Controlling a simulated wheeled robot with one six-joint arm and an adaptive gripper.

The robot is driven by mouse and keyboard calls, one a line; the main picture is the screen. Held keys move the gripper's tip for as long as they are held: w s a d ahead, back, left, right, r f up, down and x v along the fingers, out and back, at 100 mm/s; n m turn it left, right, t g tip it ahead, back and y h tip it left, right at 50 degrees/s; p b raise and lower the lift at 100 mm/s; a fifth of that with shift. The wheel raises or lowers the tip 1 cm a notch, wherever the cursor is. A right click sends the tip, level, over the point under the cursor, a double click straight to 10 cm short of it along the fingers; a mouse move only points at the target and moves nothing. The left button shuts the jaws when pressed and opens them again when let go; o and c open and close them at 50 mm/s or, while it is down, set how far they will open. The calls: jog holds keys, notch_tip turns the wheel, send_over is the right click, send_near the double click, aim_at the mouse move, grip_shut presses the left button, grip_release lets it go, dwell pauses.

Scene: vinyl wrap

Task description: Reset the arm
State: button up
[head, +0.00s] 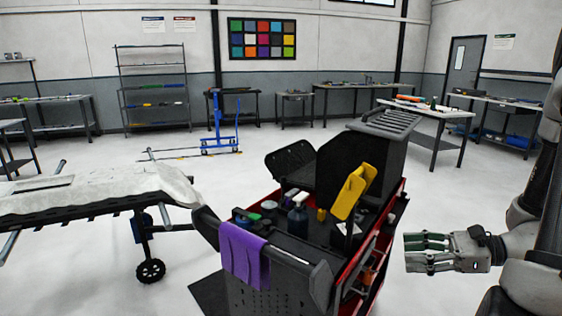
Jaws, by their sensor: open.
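My gripper (428,253) shows at the lower right of the head view, at the end of my arm, which comes in from the right edge. It points left, and its fingers are open with nothing seen between them. It is to the right of a black and red tool cart (292,262). In the picture a gap of floor shows between the fingertips and the cart's side.
The cart carries bottles, a yellow holder (354,190) and a purple cloth (242,255). A wheeled table with a pale covered panel (95,192) stands at left. Workbenches (432,112) and a shelf rack (152,88) line the back.

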jog(key=s+d+r+n+g+h, duration=0.1)
jog(key=s+d+n+g+h, duration=0.1)
jog(key=s+n+g+h, duration=0.3)
jog(key=s+d+r+n+g+h, duration=0.1)
jog(key=s+d+n+g+h, duration=0.15)
jog(key=s+n, duration=0.4)
notch_tip(320, 180, up, 14)
jog(key=w+n+t+h, duration=0.2)
jog(key=n+t+h, duration=0.4)
jog(key=n, duration=0.4)
jog(key=shift+w, duration=0.15)
jog(key=shift+r, duration=0.1)
